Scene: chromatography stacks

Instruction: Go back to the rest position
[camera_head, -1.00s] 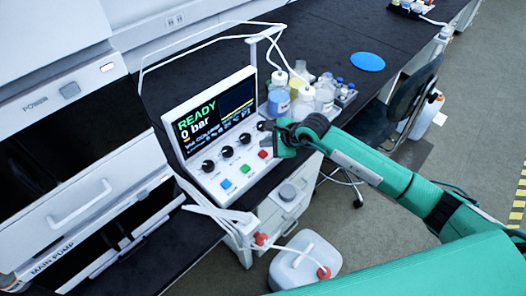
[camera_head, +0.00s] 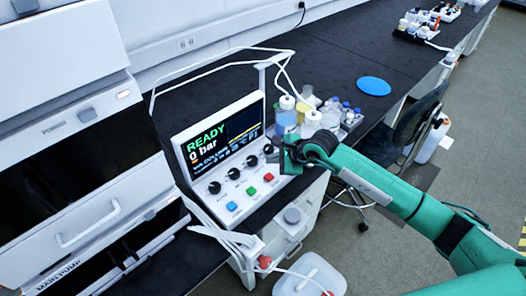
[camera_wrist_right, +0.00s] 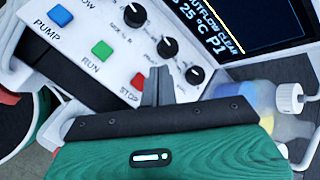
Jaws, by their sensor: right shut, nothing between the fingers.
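My right gripper (camera_head: 284,156) is in front of the right end of the control panel (camera_head: 222,160), near its right-hand knobs. In the right wrist view the fingers of the right gripper (camera_wrist_right: 157,84) are together and hold nothing. They point at the panel near the red STOP button (camera_wrist_right: 137,80). I cannot tell whether they touch it. The screen (camera_head: 221,135) reads READY and 0 bar. Blue, green and red buttons sit below a row of black knobs. My left gripper is in neither view.
Bottles (camera_head: 287,115) stand close behind the right gripper on the black bench (camera_head: 335,48). A blue disc (camera_head: 374,86) lies farther back. A white jug (camera_head: 309,276) stands on the floor below. A chair (camera_head: 408,125) is at the right. White tubing arches over the panel.

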